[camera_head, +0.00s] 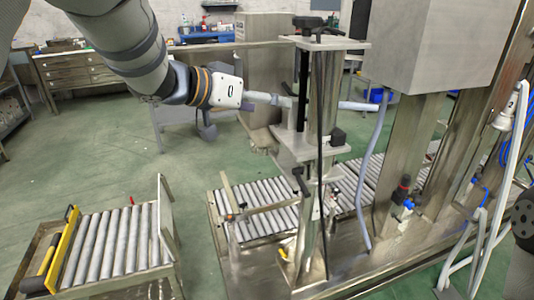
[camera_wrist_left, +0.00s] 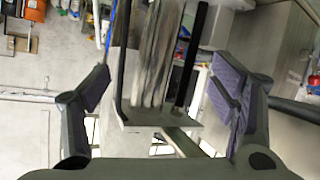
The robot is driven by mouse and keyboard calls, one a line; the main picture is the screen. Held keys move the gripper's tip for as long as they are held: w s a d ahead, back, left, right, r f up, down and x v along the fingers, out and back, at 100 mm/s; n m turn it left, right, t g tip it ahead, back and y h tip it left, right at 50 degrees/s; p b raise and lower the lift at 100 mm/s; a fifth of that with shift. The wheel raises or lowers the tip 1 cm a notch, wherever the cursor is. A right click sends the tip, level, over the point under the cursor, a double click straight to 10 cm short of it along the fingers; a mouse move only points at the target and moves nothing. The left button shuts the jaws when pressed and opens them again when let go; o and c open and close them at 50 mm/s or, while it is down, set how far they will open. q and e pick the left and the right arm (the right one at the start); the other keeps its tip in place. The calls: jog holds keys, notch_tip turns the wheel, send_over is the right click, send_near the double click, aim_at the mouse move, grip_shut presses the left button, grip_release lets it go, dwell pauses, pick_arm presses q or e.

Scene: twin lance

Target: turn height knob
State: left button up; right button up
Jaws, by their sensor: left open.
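The lance stand's steel post (camera_head: 322,95) stands mid-view. A black knob or handle (camera_head: 308,22) sits on its top plate, and a smaller black knob (camera_head: 337,136) is on the carriage lower down. I cannot tell which is the height knob. My left gripper (camera_head: 207,122) is left of the post, apart from it, partly hidden behind my wrist. In the left wrist view its fingers (camera_wrist_left: 160,108) are spread and empty, with the post (camera_wrist_left: 158,55), a black rod (camera_wrist_left: 190,58) and a plate beyond them.
A grey lance tube (camera_head: 358,105) runs sideways through the stand. A roller conveyor (camera_head: 110,245) stands at lower left and another (camera_head: 265,210) behind the post. A large grey box (camera_head: 435,45) fills the upper right. Green floor (camera_head: 125,135) is open at left.

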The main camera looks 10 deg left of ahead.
pick_arm(q)
notch_tip(320, 180, down, 14)
jog(key=s+a+n+y, duration=0.2)
jog(key=shift+s+a+r, duration=0.15)
jog(key=shift+s+r, duration=0.05)
jog(key=shift+s, duration=0.15)
